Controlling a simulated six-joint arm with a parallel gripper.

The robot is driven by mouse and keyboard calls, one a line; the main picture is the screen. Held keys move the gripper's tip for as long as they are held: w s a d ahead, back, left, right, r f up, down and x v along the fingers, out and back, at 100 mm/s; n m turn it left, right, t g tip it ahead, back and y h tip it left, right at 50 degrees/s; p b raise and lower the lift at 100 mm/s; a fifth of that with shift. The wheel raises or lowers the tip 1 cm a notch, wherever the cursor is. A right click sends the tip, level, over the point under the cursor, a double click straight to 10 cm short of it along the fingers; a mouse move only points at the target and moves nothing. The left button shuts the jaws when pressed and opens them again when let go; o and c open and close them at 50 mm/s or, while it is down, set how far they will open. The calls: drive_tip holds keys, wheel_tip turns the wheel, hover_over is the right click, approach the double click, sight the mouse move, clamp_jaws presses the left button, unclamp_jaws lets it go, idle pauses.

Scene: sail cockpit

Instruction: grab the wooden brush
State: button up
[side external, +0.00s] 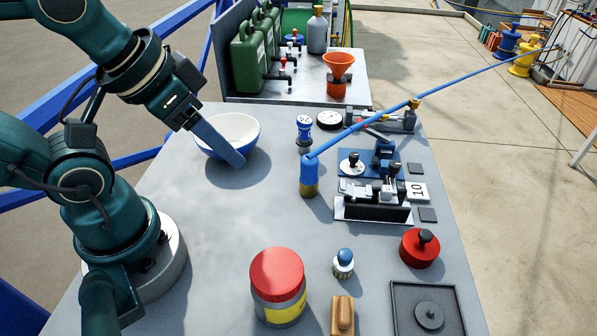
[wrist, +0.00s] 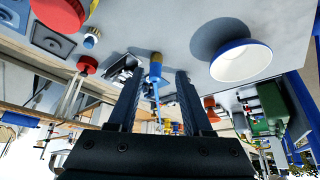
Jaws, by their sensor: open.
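The wooden brush (side external: 343,315) is a small tan block at the bottom edge of the side view. It lies on the grey table, right of the red-lidded jar; its lower end may be cut off by the frame. I cannot make it out in the wrist view. My gripper (side external: 238,162) points down and to the right, in front of the white and blue bowl in the side view, well apart from the brush. In the wrist view my gripper (wrist: 158,76) has its two dark fingers spread, with nothing held between them.
The red-lidded jar (side external: 278,287) and a blue-knobbed piece (side external: 344,263) stand close to the brush. A dark tray (side external: 400,297) lies to its right. The bowl (side external: 254,128) and a blue rod holder (side external: 309,175) stand farther back. The table's middle left is clear.

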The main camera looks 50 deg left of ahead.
drive_tip(key=o, duration=0.4)
drive_tip(key=shift+c, duration=0.2)
drive_tip(key=shift+r, duration=0.1)
